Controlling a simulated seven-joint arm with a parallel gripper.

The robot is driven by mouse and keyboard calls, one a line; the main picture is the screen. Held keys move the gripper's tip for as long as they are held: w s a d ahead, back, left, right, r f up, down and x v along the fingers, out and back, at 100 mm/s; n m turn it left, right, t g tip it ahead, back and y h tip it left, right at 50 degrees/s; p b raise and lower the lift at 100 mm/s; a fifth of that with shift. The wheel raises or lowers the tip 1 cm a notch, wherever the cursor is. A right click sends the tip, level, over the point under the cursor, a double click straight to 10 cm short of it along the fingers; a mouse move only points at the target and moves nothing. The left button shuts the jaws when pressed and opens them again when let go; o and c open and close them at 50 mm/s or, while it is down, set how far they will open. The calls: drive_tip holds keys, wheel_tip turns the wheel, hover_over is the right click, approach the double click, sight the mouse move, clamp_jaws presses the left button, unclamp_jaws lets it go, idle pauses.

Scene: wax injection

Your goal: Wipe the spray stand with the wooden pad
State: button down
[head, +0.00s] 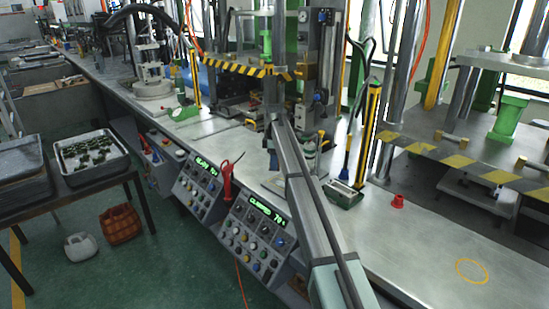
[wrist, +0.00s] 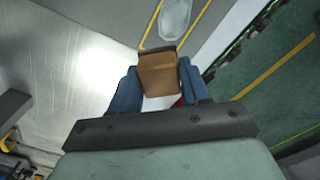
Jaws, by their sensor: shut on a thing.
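The wooden pad (wrist: 158,76) is a brown block between the blue fingers of my gripper (wrist: 158,88) in the wrist view. My gripper is shut on it, and the pad sticks out past the fingertips. In the head view my gripper (head: 272,158) is over the bench near its front edge, and I cannot make out the pad there. A pale grey rounded thing (wrist: 176,18) lies beyond the pad inside a yellow outline, apart from the pad in the picture. I cannot tell whether it is the spray stand, and I cannot identify the stand in the head view.
Control panels (head: 258,235) line the bench front, with a red-handled tool (head: 228,178) near its edge. A press with a striped bar (head: 245,70) stands behind my gripper. A dark green box (head: 343,194) and a red knob (head: 397,201) are to the right. The right benchtop is mostly clear.

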sight(275, 180)
drive_tip(key=shift+f, duration=1.95)
drive_tip(key=shift+s+d+f, duration=0.25)
drive_tip(key=shift+f, duration=0.25)
drive_tip(key=shift+s+d+f, duration=0.2)
drive_tip(key=shift+f, duration=0.25)
drive_tip(key=shift+s+d, duration=2.55)
drive_tip(key=shift+d, duration=0.2)
drive_tip(key=shift+w+a, duration=3)
drive_tip(key=shift+a, duration=0.1)
drive_tip(key=shift+w+a+r, duration=0.15)
drive_tip(key=shift+r, duration=3.95)
